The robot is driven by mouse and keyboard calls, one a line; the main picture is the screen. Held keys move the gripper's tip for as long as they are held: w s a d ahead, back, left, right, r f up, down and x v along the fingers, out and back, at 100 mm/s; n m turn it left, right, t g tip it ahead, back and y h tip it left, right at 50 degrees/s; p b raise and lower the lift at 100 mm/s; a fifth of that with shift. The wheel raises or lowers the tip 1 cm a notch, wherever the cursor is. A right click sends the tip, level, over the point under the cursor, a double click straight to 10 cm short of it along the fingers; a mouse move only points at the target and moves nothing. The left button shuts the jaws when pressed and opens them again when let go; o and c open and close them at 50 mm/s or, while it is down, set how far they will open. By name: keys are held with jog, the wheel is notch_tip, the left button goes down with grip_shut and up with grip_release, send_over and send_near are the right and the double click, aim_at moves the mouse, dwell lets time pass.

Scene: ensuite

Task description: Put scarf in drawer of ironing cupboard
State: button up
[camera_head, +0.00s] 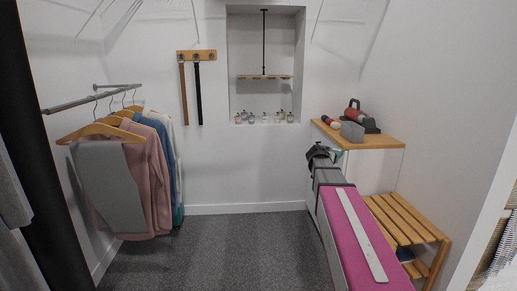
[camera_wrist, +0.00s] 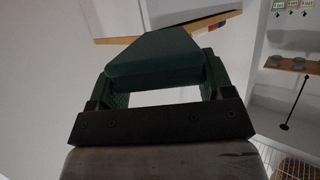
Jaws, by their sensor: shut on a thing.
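My gripper (camera_head: 319,152) is at the right of the head view, in front of the ironing cupboard (camera_head: 362,142), which has a wooden top and a white body. In the wrist view my gripper (camera_wrist: 160,78) is shut on a dark green folded thing, which looks like the scarf (camera_wrist: 153,54). A sliver of teal shows beside the gripper in the head view (camera_head: 337,154). The cupboard's wooden edge (camera_wrist: 168,30) shows just beyond the held thing in the wrist view. I cannot make out a drawer; my arm hides part of the cupboard's front.
A red and dark iron (camera_head: 356,115) and a grey block (camera_head: 352,131) stand on the cupboard top. A slatted wooden bench (camera_head: 405,222) stands along the right wall. Clothes (camera_head: 135,175) hang at the left. Small bottles (camera_head: 265,118) line the niche. The grey carpet in the middle is clear.

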jog(key=s+a+r+n+t+y, duration=0.2)
jog(key=a+r+n+y, duration=0.5)
jog(key=a+r, duration=0.7)
notch_tip(320, 180, up, 3)
jog(key=shift+a+f+t+y, duration=0.1)
jog(key=shift+a+t+y, duration=0.25)
jog(key=shift+y, duration=0.15)
jog(key=shift+s, duration=0.2)
